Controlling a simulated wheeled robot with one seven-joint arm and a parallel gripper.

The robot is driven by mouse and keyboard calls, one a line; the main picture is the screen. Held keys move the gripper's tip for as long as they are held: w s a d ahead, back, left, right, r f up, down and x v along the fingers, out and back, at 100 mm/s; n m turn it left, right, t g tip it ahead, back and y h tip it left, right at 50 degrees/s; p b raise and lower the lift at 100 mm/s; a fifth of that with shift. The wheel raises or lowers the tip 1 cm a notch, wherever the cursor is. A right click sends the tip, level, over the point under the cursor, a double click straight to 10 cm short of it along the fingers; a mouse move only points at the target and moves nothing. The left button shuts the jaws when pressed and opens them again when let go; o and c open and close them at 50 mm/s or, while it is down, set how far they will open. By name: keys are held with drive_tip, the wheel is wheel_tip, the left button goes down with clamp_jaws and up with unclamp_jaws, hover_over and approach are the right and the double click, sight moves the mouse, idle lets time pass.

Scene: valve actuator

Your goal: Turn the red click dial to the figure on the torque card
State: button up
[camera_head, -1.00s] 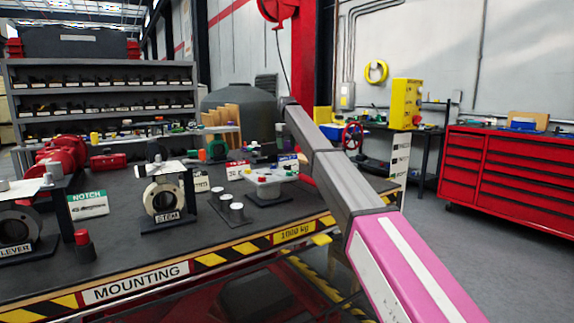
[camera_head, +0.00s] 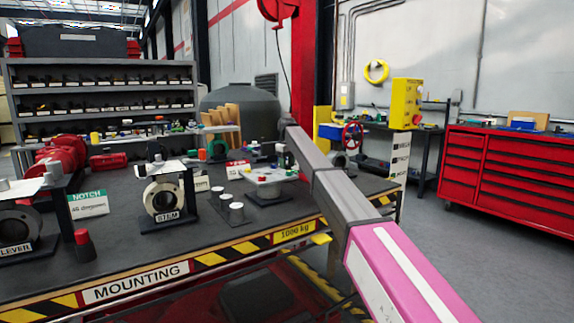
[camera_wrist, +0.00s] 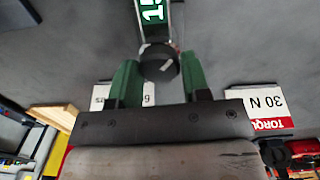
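My gripper (camera_wrist: 158,72) has two green fingers, seen from the wrist. A dark round knob (camera_wrist: 160,66) with a pale pointer mark sits between the fingertips; I cannot tell whether they touch it. A green panel (camera_wrist: 152,12) with a white "15" lies just beyond the knob. The torque card (camera_wrist: 265,105), upside down at right, reads "30 N" beside a red strip. In the head view a red-topped card (camera_head: 237,169) stands behind a white-topped stand (camera_head: 262,178). I cannot make out a clearly red dial.
Another white card (camera_wrist: 122,94) lies left of the fingers. On the bench (camera_head: 115,215) stand a STEM fixture (camera_head: 164,197), a LEVER fixture (camera_head: 18,225), a NOTCH card (camera_head: 87,204), a red-capped cylinder (camera_head: 83,245) and a plate with grey pegs (camera_head: 232,208). A red drawer cabinet (camera_head: 510,175) stands right.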

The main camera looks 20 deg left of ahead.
drive_tip(key=c, duration=0.4)
drive_tip(key=shift+m, duration=1.7)
drive_tip(key=o, duration=0.9)
drive_tip(key=shift+o, duration=0.2)
wheel_tip(320, 180, up, 11)
drive_tip(key=shift+f, duration=0.1)
